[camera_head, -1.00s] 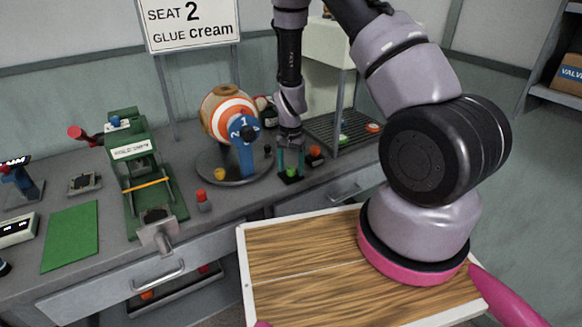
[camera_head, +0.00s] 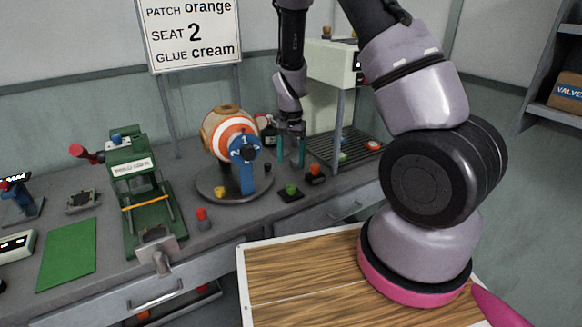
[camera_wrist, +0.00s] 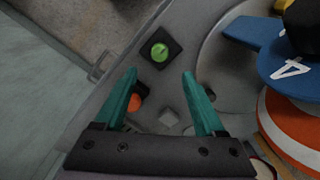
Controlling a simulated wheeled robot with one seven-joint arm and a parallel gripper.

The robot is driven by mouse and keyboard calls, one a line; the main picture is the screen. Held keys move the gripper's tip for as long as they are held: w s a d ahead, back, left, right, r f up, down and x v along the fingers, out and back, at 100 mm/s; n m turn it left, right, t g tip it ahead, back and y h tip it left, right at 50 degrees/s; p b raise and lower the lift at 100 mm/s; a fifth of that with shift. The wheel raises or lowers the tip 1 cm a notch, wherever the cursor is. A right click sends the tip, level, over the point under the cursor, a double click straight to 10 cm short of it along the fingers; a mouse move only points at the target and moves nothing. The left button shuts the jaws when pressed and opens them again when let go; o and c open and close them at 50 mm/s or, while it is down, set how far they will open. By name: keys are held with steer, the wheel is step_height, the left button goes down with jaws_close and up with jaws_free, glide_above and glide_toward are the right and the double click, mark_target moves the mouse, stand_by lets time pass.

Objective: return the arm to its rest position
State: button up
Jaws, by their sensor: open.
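My gripper (camera_head: 291,150) hangs above the bench, its two teal fingers pointing down and apart, with nothing between them. In the wrist view the open fingers (camera_wrist: 160,100) frame the bench top. A green button on a black base (camera_head: 291,190) sits on the bench below and apart from the fingers. It also shows in the wrist view beyond the fingertips (camera_wrist: 160,51). My arm reaches from its pink-ringed base up and over to the bench.
An orange-and-white ball (camera_head: 228,132) stands in a blue holder (camera_head: 245,172) on a round plate, close left of the gripper. An orange button (camera_head: 315,173) is close right. A green press (camera_head: 140,185) stands left; a white machine (camera_head: 335,62) stands behind. A sign (camera_head: 195,35) stands at the back.

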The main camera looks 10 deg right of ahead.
steer(key=shift+r, duration=0.15)
steer(key=s+d+r+n+t+y, duration=0.1)
steer(key=s+r+t, duration=0.15)
steer(key=r, duration=0.95)
steer(key=s+d+r+t+y, duration=0.1)
steer(key=s+r, duration=0.3)
steer(key=r, duration=0.9)
steer(key=s+d+r+t, duration=0.1)
steer(key=s+r+t, duration=0.1)
steer(key=s+r, duration=0.4)
steer(key=s+d+r+n+t, duration=0.1)
steer(key=s+d+r, duration=0.1)
steer(key=s+r, duration=0.3)
steer(key=s, duration=0.4)
steer(key=shift+s+d+r+t, duration=0.15)
steer(key=shift+d+r+t, duration=0.15)
steer(key=shift+r+t, duration=0.05)
